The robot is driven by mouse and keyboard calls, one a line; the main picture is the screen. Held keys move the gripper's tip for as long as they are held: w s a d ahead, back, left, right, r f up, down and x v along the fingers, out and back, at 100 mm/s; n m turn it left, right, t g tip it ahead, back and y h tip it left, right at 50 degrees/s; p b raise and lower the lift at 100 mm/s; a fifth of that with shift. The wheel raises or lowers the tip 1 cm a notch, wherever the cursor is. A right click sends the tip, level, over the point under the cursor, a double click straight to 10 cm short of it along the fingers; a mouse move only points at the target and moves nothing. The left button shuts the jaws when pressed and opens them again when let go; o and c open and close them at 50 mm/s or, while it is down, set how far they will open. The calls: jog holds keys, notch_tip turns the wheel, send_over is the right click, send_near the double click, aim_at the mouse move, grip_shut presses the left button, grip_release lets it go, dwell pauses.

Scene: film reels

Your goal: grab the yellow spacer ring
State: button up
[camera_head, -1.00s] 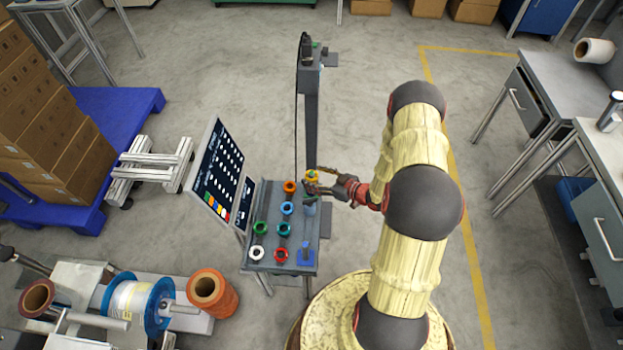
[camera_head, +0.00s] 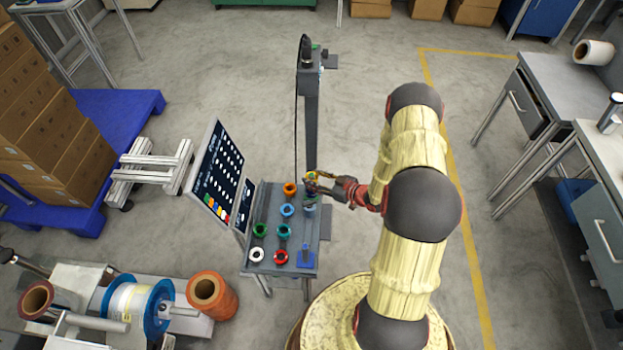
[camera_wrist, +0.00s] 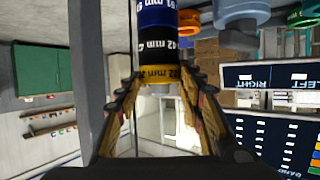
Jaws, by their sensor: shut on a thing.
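The yellow spacer ring (camera_wrist: 158,74) shows in the wrist view between the two fingers of my gripper (camera_wrist: 157,92), which is shut on it. A black ring marked 42 mm (camera_wrist: 157,44) and a blue ring (camera_wrist: 157,17) adjoin it in one line. I cannot tell whether the yellow ring touches the black one. In the head view my gripper (camera_head: 314,183) is at the right back of the small grey table (camera_head: 272,217), beside the dark post. The fingers hide most of the yellow ring there.
Orange (camera_head: 290,189), blue (camera_head: 287,210), green (camera_head: 260,230), teal (camera_head: 284,230), white (camera_head: 257,255) and red (camera_head: 281,257) ring-shaped pieces stand on the table. A tall dark post (camera_head: 311,120) rises behind it. A tilted display panel (camera_head: 219,172) stands at its left.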

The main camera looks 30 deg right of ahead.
jog(key=shift+c, duration=1)
